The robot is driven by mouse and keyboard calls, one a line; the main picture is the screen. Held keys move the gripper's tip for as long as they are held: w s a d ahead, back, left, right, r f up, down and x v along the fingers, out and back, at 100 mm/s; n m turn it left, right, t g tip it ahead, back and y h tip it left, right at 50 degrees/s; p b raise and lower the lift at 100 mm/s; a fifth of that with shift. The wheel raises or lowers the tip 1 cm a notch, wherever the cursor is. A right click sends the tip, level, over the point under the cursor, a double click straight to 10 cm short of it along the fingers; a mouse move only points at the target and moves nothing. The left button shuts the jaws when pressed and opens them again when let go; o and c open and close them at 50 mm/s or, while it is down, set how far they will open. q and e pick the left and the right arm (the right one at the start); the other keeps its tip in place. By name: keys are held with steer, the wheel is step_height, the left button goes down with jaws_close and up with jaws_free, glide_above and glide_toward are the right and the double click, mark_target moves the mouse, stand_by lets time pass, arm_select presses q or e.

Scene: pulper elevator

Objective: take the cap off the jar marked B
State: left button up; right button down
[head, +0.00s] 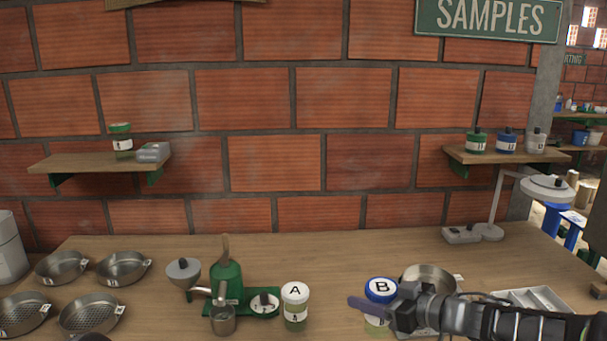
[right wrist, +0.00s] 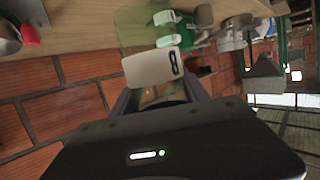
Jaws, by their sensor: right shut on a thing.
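Jar B has a blue cap (head: 381,284) with a white top marked B, and it stands upright on the table in the head view. My right gripper (head: 362,304) comes in from the right, and its finger crosses in front of the jar just below the cap's top. In the right wrist view, the jar's white label (right wrist: 152,67) shows beyond the fingers, with a dark blue part, the cap (right wrist: 165,102), between them. The gripper is shut on the cap, and the cap is on the jar.
Jar A (head: 295,307) stands left of jar B, with the green pulper (head: 226,280) beyond it. A metal pan (head: 430,277) is close behind my right gripper, and a divided tray (head: 533,298) lies at the right. Several sieves stand at the left. The table's back middle is clear.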

steer(key=shift+w+d+r+m+t+h, duration=0.25)
steer(key=shift+w+r+m+t+h, duration=0.05)
steer(key=shift+r+m+h, duration=0.1)
steer(key=shift+d+r+m+t+h, duration=0.15)
steer(key=shift+d+m+t+h, duration=0.1)
steer(key=shift+m+t+h, duration=0.05)
steer(key=shift+w+d+m+h, duration=0.25)
steer(key=shift+m+h, duration=0.05)
steer(key=shift+w+d+f+m+t+h, duration=0.2)
steer(key=shift+w+d+m+t+h, duration=0.15)
steer(key=shift+d+m+t+h, duration=0.2)
steer(key=s+d+f+m+t+h, duration=0.2)
steer(key=f+m+h, duration=0.4)
steer(key=f, duration=0.5)
steer(key=shift+s+d+f+h, duration=0.25)
steer(key=shift+s+d+h, duration=0.4)
steer(key=shift+s, duration=0.15)
